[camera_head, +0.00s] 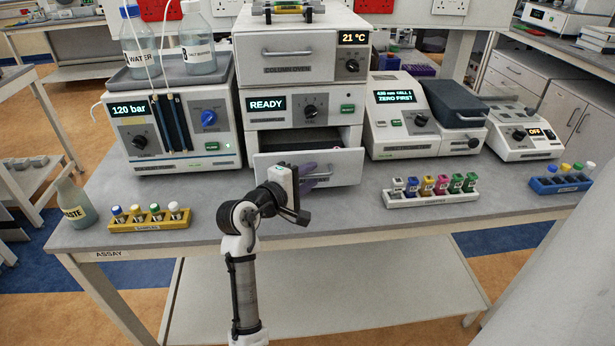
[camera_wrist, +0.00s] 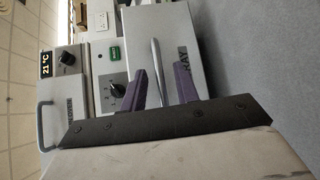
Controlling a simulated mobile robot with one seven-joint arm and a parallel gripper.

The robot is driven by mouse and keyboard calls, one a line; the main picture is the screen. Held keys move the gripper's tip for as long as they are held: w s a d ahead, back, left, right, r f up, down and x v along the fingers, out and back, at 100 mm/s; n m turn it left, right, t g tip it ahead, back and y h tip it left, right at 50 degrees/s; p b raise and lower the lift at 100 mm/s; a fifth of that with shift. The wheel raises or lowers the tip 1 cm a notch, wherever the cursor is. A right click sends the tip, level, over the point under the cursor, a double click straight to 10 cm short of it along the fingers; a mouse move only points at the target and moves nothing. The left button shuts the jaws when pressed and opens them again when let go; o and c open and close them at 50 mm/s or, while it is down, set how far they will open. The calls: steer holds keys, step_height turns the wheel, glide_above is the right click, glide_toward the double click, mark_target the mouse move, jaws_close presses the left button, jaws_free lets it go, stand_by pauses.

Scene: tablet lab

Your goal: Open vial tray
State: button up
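The vial tray (camera_head: 345,164) is a light grey drawer at the bottom of the central instrument stack. It stands part way out, and its dark inside shows behind the front. Its front, with a label ending in "RAY", also shows in the wrist view (camera_wrist: 170,22). The metal bar handle (camera_wrist: 158,62) runs between the two purple fingers of my gripper (camera_wrist: 161,72). The fingers are spread, with gaps beside the bar. In the head view, my gripper (camera_head: 309,170) is at the drawer front, partly hidden by my wrist.
The READY module (camera_head: 285,108) and the column oven (camera_head: 288,50) sit above the drawer. A pump (camera_head: 172,125) stands left and a photometer (camera_head: 400,120) right. Vial racks stand on the bench at left (camera_head: 150,226) and right (camera_head: 430,200). A waste bottle (camera_head: 76,208) stands far left.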

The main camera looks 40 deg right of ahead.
steer(key=shift+a, duration=0.1)
steer(key=b+v, duration=0.3)
steer(key=v, duration=1)
steer(key=shift+a, duration=0.3)
steer(key=shift+s+r, duration=0.15)
